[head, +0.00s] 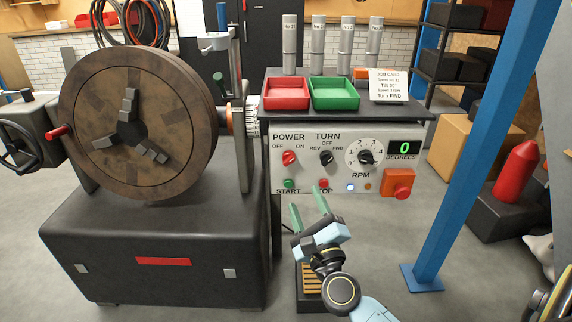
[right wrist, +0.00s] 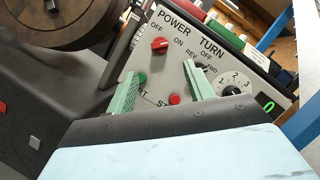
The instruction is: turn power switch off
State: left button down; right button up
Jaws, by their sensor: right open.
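The red POWER switch knob (head: 289,158) is on the light control panel (head: 330,180), below the OFF and ON labels. It appears tilted up and right, toward ON. In the right wrist view the power switch (right wrist: 160,45) shows just beyond the fingertips. My right gripper (head: 307,203) is open with green fingers, empty, in front of and below the switch, near the START and STOP buttons. The right wrist view shows its fingers (right wrist: 160,76) spread, with a gap to the knob. My left gripper is not in view.
The green START button (head: 289,183), black TURN knob (head: 326,157), RPM dial (head: 366,157) and orange-red emergency button (head: 401,186) are nearby on the panel. Red (head: 285,93) and green (head: 334,93) trays stand above. A large round chuck (head: 135,135) is left; a blue post (head: 475,140) is right.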

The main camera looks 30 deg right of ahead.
aim_at(289, 162)
jog(key=x, duration=1.2)
jog(key=shift+w, duration=0.15)
jog(key=c, duration=1)
